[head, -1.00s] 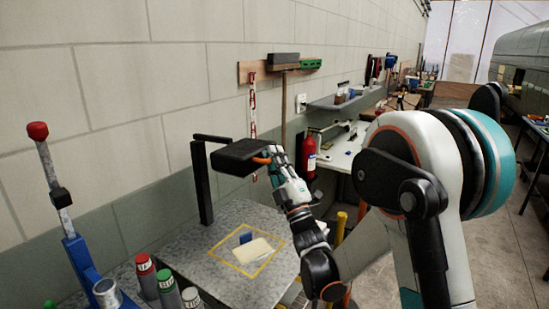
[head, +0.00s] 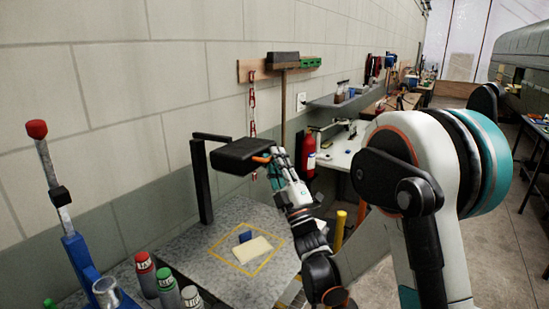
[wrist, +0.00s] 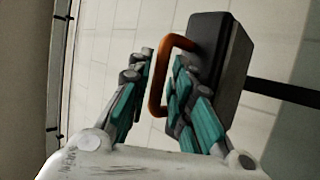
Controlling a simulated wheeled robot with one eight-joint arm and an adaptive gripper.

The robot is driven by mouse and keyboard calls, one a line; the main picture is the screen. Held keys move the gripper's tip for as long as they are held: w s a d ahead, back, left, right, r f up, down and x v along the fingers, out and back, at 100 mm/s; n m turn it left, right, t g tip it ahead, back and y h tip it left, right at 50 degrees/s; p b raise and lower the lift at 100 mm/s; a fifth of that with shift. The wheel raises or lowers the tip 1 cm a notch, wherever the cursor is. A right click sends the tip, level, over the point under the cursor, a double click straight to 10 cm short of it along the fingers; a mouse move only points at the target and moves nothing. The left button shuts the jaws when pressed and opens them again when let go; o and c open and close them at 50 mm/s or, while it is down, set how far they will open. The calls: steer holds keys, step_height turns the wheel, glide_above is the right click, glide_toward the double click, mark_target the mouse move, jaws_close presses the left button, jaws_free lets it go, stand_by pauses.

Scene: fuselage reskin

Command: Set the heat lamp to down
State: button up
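The heat lamp has a flat black head (head: 236,156) on a black post and arm, raised above the grey bench top. Its orange handle (head: 261,159) sticks out on the right side, toward my gripper (head: 272,160). In the wrist view the lamp head (wrist: 218,65) is at upper right, and the orange handle (wrist: 156,88) runs between my two sets of fingers (wrist: 161,72). The fingers are apart, on either side of the handle's outer bar, with a narrow gap at the right. Whether the left fingers touch the handle is unclear.
Under the lamp, a cream pad (head: 252,249) and a blue block (head: 245,236) lie inside a yellow outlined square. Several capped bottles and a blue stand with a red-tipped lever (head: 37,130) are at left. A red fire extinguisher (head: 309,155) is behind my gripper.

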steer(key=v, duration=0.6)
steer(key=shift+s+f, duration=0.15)
steer(key=shift+s, duration=0.05)
steer(key=shift+d, duration=0.15)
steer(key=s+d+r+m+g+h, duration=0.2)
steer(key=d+m+g+h, duration=0.4)
steer(key=d+m+h, duration=0.4)
steer(key=s+f+m+g, duration=0.4)
steer(key=s+f+g, duration=0.1)
steer(key=s, duration=0.9)
steer(key=s+d+f+m+g, duration=0.1)
steer(key=s+f+m+g, duration=0.3)
steer(key=s, duration=1.1)
step_height(320, 180, down, 3)
steer(key=shift+r+g, duration=0.1)
steer(key=shift+g, duration=0.9)
